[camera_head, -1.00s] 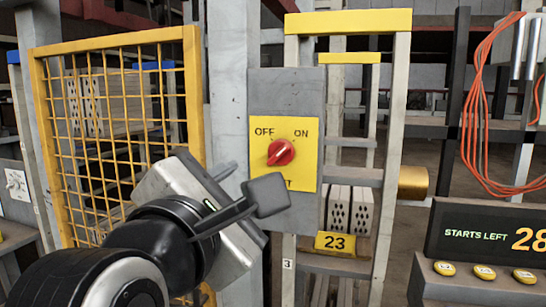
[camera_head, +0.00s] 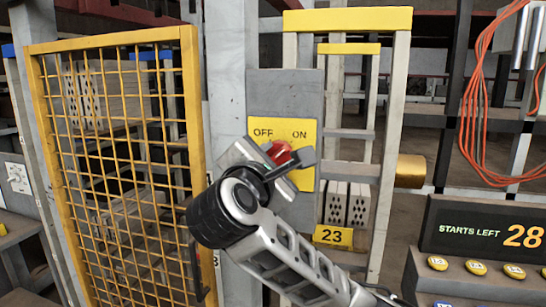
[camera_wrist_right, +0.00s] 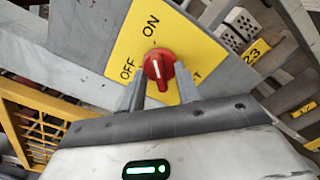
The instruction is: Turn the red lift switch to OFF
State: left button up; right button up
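The red lift switch (camera_head: 280,150) is a round knob on a yellow plate (camera_head: 300,133) marked OFF at left and ON at right. It is partly hidden by my right gripper (camera_head: 285,158) in the head view. In the right wrist view the red knob (camera_wrist_right: 158,68) sits between the tips of the right gripper (camera_wrist_right: 161,88), one finger on each side. The fingers are open around it; I cannot tell whether they touch it. The knob's white mark points towards ON. My left gripper is not in view.
A yellow mesh gate (camera_head: 120,170) stands left of the grey post. A frame with hollow bricks (camera_head: 348,204) and a yellow "23" tag (camera_head: 333,236) is at right. A "STARTS LEFT 28" display (camera_head: 485,232) and orange cables (camera_head: 475,130) are further right.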

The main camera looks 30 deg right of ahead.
grip_shut()
